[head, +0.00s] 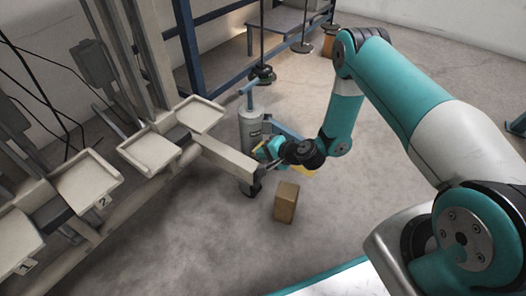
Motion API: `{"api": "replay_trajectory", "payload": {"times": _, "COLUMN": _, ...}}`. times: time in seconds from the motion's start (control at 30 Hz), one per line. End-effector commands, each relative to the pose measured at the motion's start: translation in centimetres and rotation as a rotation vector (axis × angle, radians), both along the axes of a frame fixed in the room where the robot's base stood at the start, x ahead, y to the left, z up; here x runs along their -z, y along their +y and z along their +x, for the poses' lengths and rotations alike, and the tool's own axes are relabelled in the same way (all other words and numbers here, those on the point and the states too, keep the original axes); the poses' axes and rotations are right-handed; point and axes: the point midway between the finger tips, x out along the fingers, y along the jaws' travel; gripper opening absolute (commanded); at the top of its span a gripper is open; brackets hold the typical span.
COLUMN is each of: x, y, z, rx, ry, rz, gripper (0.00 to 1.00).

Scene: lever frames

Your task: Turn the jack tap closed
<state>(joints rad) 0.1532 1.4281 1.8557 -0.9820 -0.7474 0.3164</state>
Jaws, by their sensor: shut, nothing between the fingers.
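A grey upright cylinder (251,126) with a blue T-shaped handle (249,87) on top stands on the floor near the middle of the head view; it looks like the jack. My gripper (266,154) is at its lower right, close to the end of a pale beam (226,158). It is shut and holds nothing. A yellow part shows just right of my gripper, partly hidden by my arm. I cannot make out the tap; my gripper and wrist cover that area. I cannot tell whether my gripper touches the jack.
A small brown block (286,202) sits on the floor below my gripper. Pale trays (150,152) on a frame fill the left side, two numbered 1 and 2. Blue rails (187,45) and a bench (285,22) stand behind. Open floor lies to the right of the block.

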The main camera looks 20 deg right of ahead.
Motion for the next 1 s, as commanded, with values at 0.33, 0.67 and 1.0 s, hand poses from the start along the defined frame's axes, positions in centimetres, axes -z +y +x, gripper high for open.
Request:
{"api": "replay_trajectory", "payload": {"times": 0.33, "x": -0.03, "y": 0.22, "z": -0.08, "rx": -0.001, "ry": 0.001, "rz": 0.000, "gripper": 0.00}}
{"api": "replay_trajectory", "payload": {"times": 0.67, "x": -0.08, "y": 0.45, "z": -0.04, "rx": 0.000, "ry": 0.000, "rz": 0.000, "gripper": 0.00}}
{"api": "replay_trajectory", "payload": {"times": 1.0, "x": -0.04, "y": 0.77, "z": -0.10, "rx": -0.002, "ry": 0.001, "rz": 0.000, "gripper": 0.00}}
